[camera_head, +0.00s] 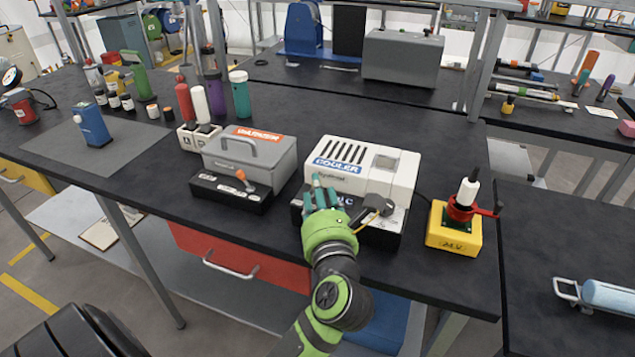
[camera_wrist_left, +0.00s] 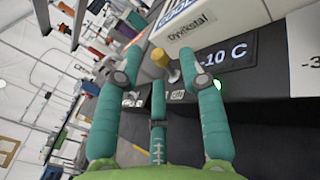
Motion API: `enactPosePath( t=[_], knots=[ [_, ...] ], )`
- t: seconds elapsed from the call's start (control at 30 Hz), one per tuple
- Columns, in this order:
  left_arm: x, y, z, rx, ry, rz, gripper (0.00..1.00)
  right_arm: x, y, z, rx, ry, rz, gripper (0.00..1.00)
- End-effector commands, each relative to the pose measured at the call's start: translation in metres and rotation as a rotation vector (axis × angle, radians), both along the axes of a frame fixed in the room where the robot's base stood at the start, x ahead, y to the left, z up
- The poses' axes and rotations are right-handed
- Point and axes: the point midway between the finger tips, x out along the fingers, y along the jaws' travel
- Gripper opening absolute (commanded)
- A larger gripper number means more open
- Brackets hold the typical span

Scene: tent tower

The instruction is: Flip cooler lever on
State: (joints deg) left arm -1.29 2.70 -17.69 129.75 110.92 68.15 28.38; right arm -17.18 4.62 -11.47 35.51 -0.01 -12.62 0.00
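The cooler (camera_head: 366,165) is a white box with a blue COOLER label and a black front panel. In the left wrist view, its lever (camera_wrist_left: 160,58) has a yellow knob on a short metal stem. Its display (camera_wrist_left: 228,54) reads -10 C, and a green light glows beneath it. My left gripper (camera_head: 320,194) is at the cooler's front and hides the lever in the head view. In the wrist view, its teal fingers (camera_wrist_left: 163,78) are spread and empty, with the knob between the two outer fingertips. Contact with the lever cannot be told. My right gripper is not in view.
Bottles (camera_head: 240,95) stand behind left. Bare black bench lies between the units.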

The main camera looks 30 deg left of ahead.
Motion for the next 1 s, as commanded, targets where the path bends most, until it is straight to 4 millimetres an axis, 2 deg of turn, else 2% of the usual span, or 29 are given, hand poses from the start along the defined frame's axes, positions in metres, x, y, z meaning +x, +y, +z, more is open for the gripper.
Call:
enactPosePath(
  t=[0.2, 0.5, 0.57, 0.6, 0.63, 0.83, 1.0],
  knots=[
    [0.017, 0.015, 0.001, 0.002, 0.0, 0.001, 0.4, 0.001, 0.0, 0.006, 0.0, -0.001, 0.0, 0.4],
    [0.019, 0.017, 0.0, 0.001, 0.0, 0.0, 0.4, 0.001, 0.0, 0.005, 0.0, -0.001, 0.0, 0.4],
    [0.019, 0.017, 0.0, 0.001, 0.0, 0.0, 0.2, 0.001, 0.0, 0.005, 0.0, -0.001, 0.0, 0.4],
    [0.019, 0.017, 0.0, 0.001, 0.0, 0.0, 0.04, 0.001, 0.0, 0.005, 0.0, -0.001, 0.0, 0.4],
    [0.019, 0.017, 0.0, 0.001, -0.001, 0.0, 0.0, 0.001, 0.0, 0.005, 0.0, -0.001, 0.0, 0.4],
    [0.019, 0.016, 0.0, 0.009, 0.001, -0.002, 0.0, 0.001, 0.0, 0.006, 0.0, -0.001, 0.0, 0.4],
    [0.02, 0.012, -0.002, 0.109, 0.024, -0.003, 0.0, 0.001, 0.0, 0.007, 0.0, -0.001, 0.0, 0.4]
  ],
)
